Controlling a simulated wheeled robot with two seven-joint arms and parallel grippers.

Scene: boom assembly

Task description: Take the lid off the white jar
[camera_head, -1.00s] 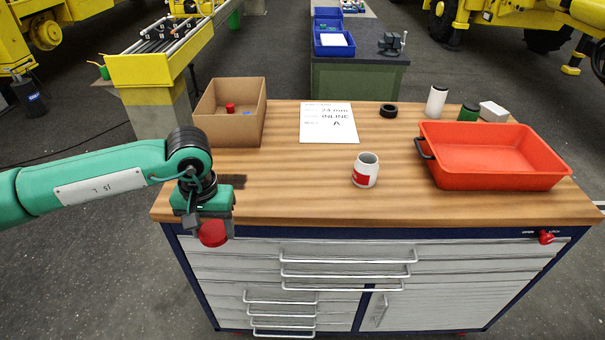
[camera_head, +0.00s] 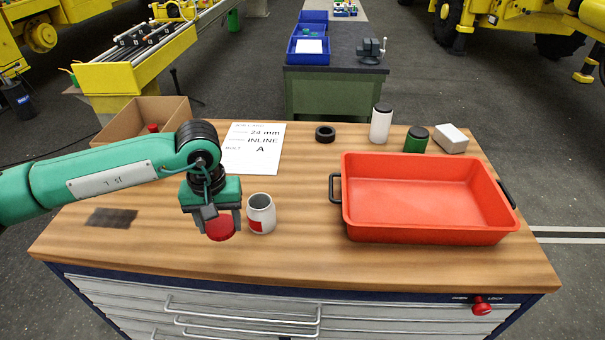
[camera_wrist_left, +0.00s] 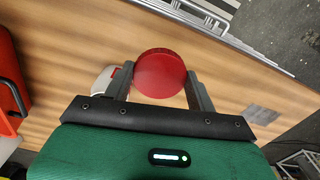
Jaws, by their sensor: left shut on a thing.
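The white jar (camera_head: 261,215) with a red label patch stands upright on the wooden bench top, its top open. My left gripper (camera_head: 219,221) is shut on a round red lid (camera_head: 221,230), just left of the jar in the head view. The lid is off the jar and sits between the two fingers. In the left wrist view the lid (camera_wrist_left: 162,77) fills the space between the fingers, and part of the jar (camera_wrist_left: 103,83) shows behind the left finger. Whether the lid touches the bench is unclear. My right gripper is not in view.
A red-orange tray (camera_head: 430,236) stands on the right. Behind are a black ring (camera_head: 325,133), a white bottle (camera_head: 380,125), a green jar (camera_head: 416,140) and a white box (camera_head: 451,139). A paper card (camera_head: 240,160) and a cardboard box (camera_head: 112,127) are at back left.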

